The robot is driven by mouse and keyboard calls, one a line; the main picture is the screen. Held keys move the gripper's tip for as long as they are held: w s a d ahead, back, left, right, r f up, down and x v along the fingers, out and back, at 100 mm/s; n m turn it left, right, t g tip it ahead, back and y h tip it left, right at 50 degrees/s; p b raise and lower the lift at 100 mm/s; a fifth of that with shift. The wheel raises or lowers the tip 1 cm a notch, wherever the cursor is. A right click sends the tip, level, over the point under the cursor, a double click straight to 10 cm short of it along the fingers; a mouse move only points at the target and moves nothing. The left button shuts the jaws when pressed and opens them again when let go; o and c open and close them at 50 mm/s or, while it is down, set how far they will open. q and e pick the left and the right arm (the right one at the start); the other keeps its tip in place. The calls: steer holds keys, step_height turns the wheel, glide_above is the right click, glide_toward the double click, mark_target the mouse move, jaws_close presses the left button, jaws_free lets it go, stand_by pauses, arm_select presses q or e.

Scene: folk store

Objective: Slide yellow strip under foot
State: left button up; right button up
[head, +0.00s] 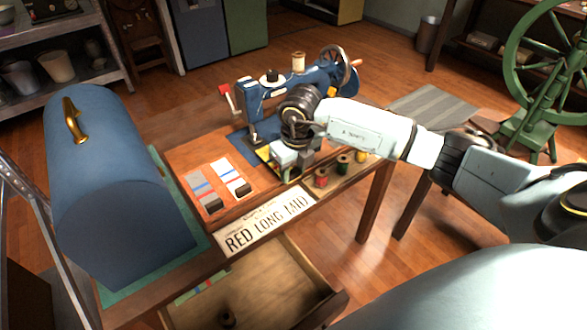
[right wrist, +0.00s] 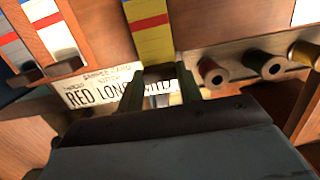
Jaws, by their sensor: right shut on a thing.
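The yellow strip (right wrist: 150,32), with a red band across it, runs away from my right gripper (right wrist: 160,84) in the right wrist view. In the head view only a small yellow patch of the strip (head: 263,153) shows beside my right gripper (head: 284,174). The blue sewing machine (head: 272,92) stands behind, and its foot (head: 254,136) comes down just beyond that patch. I cannot tell whether the strip's far end is under the foot. My left gripper is not in view.
A RED LONG MID sign (head: 266,226) is on the table front.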

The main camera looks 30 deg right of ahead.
steer(key=shift+w, duration=0.1)
stand_by(0.5)
steer(key=shift+w+a+f+b, duration=0.1)
steer(key=shift+w+b, duration=0.6)
steer(key=shift+w, duration=0.45)
steer(key=shift+w, duration=0.1)
steer(key=shift+w+a+b, duration=0.1)
steer(key=shift+w+b, duration=0.8)
steer(key=shift+w, duration=0.45)
steer(key=shift+f, duration=0.15)
steer(key=o, duration=0.9)
